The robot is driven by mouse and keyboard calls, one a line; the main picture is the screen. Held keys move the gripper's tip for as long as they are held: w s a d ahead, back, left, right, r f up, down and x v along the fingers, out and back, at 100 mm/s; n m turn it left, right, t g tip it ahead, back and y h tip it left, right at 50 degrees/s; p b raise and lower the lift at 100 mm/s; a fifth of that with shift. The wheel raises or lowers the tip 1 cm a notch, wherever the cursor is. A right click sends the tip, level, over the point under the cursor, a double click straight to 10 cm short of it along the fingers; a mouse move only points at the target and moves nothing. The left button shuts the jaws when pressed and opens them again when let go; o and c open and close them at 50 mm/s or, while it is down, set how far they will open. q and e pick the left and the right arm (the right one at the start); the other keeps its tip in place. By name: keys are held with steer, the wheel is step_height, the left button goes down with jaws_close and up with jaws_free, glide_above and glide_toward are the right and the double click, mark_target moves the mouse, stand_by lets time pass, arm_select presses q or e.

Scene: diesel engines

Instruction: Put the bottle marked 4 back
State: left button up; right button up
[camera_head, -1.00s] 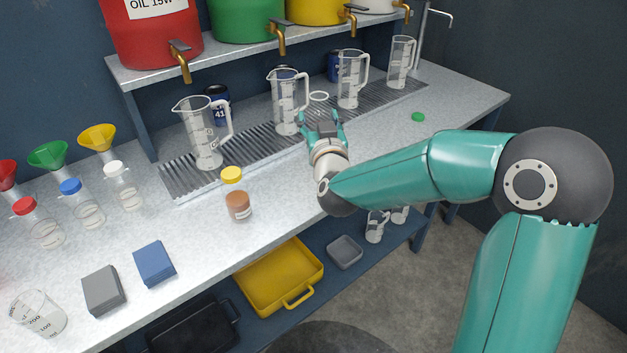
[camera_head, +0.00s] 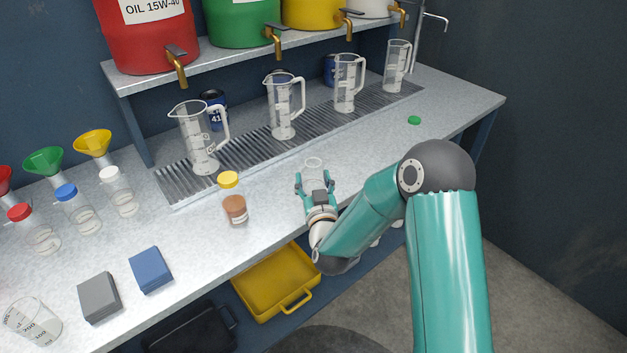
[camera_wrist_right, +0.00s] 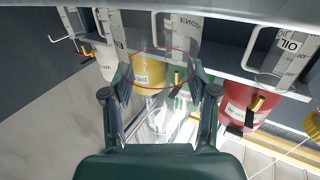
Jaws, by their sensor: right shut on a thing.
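My right gripper (camera_head: 315,188) is shut on a clear, open-topped bottle (camera_head: 313,162) above the bench, in front of the drip grating. In the right wrist view the clear bottle (camera_wrist_right: 160,112) shows between the fingers; I can read no number on it. A loose green cap (camera_head: 414,120) lies on the bench at the right. A yellow-capped bottle with brown liquid (camera_head: 235,208) stands to the left of the gripper. Bottles with red (camera_head: 38,235), blue (camera_head: 80,215) and white (camera_head: 118,195) caps stand at the left; no 4 is legible on any. My left gripper is out of view.
Clear measuring jugs (camera_head: 203,145) stand along the grating (camera_head: 245,150) under the drums' taps. Funnels (camera_head: 45,162) stand behind the capped bottles. Grey (camera_head: 99,297) and blue (camera_head: 150,269) blocks and a beaker (camera_head: 33,322) are at the front left. The bench right of my gripper is mostly clear.

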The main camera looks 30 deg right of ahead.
steer(key=o, duration=1.3)
